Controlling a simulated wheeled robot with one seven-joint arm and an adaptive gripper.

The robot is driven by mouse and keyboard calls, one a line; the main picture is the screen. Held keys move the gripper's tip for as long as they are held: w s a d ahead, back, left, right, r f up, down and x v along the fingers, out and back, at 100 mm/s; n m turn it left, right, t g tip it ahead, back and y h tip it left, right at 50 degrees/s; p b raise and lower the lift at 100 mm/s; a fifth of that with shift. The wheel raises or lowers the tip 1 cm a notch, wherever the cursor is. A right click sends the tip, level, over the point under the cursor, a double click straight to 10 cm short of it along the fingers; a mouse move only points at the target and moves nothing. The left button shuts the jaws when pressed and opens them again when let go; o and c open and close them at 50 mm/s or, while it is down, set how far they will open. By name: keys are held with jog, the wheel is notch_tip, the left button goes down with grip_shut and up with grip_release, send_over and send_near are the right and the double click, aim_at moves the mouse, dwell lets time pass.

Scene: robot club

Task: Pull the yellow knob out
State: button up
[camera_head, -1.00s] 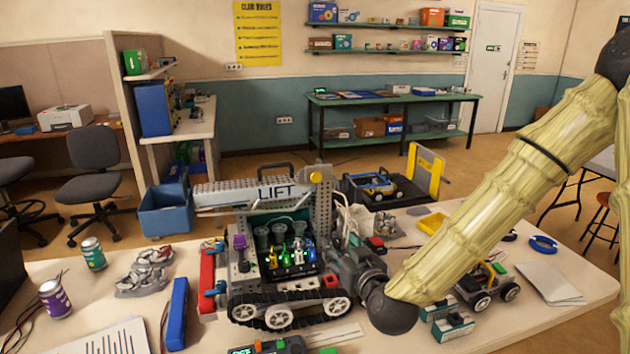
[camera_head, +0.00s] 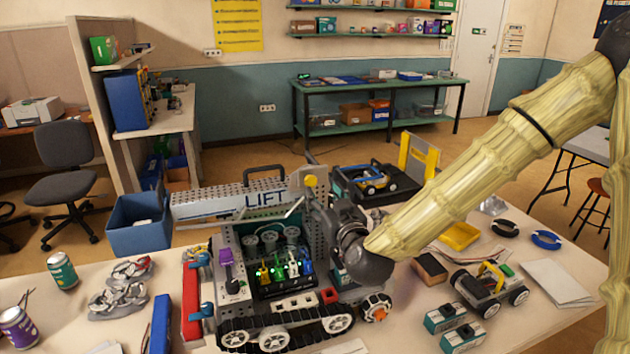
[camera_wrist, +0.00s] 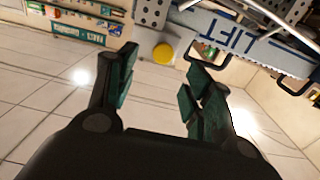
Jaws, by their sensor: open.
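The yellow knob (camera_head: 311,181) is a round button-like piece at the end of the grey LIFT arm (camera_head: 225,200) on the tracked robot model. In the wrist view the yellow knob (camera_wrist: 163,53) shows ahead, roughly centred between the fingertips. My gripper (camera_wrist: 161,80) is open and empty, with a dark green-padded finger on each side and no visible contact with the knob. In the head view my wrist is right of the model, just below the knob, and the fingers are hard to make out there.
A purple knob (camera_head: 226,257) and a row of coloured levers (camera_head: 286,268) sit on the model's front. A red and blue bumper (camera_head: 193,295) is at its left. A small wheeled car (camera_head: 490,287) and a yellow tray (camera_head: 459,236) lie to the right.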

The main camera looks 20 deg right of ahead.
aim_at(311, 183)
jog(key=w, duration=0.2)
jog(key=w+p, duration=0.1)
jog(key=w, duration=0.5)
jog(key=shift+a+f+p, duration=0.15)
jog(key=shift+a+p, duration=0.25)
jog(key=shift+d, duration=0.1)
